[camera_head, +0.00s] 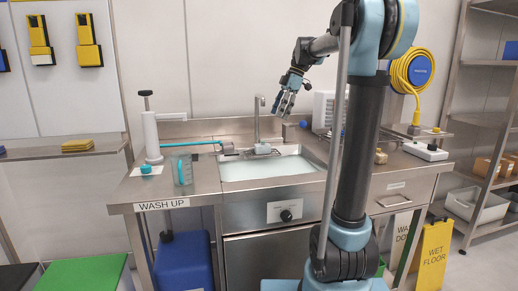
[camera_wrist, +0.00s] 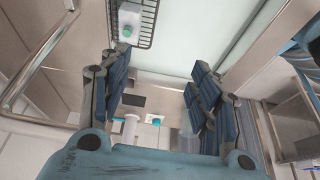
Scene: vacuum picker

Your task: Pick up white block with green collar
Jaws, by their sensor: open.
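A small white block with a green part (camera_wrist: 127,22) sits in a dark wire rack (camera_wrist: 149,32) at the top of the wrist view. The rack is over the pale water of the sink (camera_head: 268,168). My gripper (camera_head: 286,103) is raised above the back of the sink, near the tap. In the wrist view my gripper (camera_wrist: 158,70) has its two fingers wide apart with nothing between them. The block is apart from both fingers, beyond the left one.
A tap (camera_head: 257,118) rises behind the sink. A white pump (camera_head: 151,137) with a teal tube and a clear jug (camera_head: 184,172) stand on the left counter. A yellow hose coil (camera_head: 411,70) hangs right, and a wet-floor sign (camera_head: 434,243) stands below.

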